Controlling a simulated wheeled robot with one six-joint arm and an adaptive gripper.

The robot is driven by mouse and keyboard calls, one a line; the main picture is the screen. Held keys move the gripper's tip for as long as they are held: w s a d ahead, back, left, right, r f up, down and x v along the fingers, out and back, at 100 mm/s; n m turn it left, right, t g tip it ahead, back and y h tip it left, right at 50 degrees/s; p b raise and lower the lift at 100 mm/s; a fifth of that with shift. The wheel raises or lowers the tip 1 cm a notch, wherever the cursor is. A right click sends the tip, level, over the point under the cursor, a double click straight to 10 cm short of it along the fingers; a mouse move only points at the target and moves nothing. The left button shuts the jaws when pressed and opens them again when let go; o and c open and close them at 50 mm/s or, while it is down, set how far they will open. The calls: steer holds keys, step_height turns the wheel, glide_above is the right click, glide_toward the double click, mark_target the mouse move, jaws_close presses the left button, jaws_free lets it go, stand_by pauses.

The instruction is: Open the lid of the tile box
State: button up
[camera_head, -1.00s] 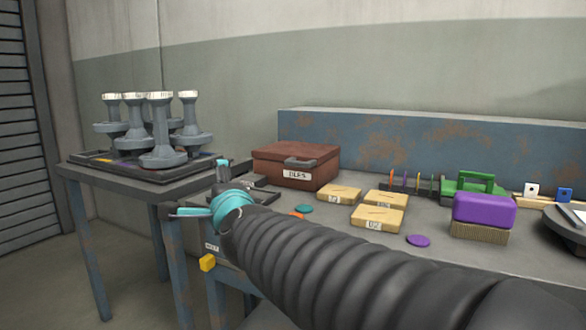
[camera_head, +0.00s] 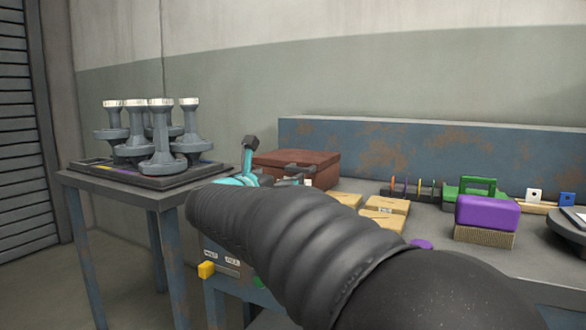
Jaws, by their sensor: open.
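The tile box (camera_head: 318,162) is a reddish-brown box with a closed lid, standing on the workbench against the blue back panel. My arm covers its lower front and its label. Part of the dark handle on its front shows beside my gripper. My gripper (camera_head: 272,170) has teal fingers with dark tips and is open. It is in front of the box's left front side. One finger points up and the other points right, toward the handle. I cannot tell whether it touches the box.
Tan wooden blocks (camera_head: 388,206) lie right of the box. Further right are a purple-topped brush (camera_head: 487,211), a green tool (camera_head: 465,190) and a slotted rack (camera_head: 412,190). A side table (camera_head: 110,187) at left holds a tray of several grey pedestals (camera_head: 162,150). A yellow knob (camera_head: 206,269) sticks out in front.

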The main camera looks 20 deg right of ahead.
mark_target(297, 168)
steer(key=x, duration=1)
steer(key=shift+p, duration=0.4)
steer(key=shift+c, duration=0.3)
steer(key=c, duration=1.6)
steer(key=shift+r, duration=0.15)
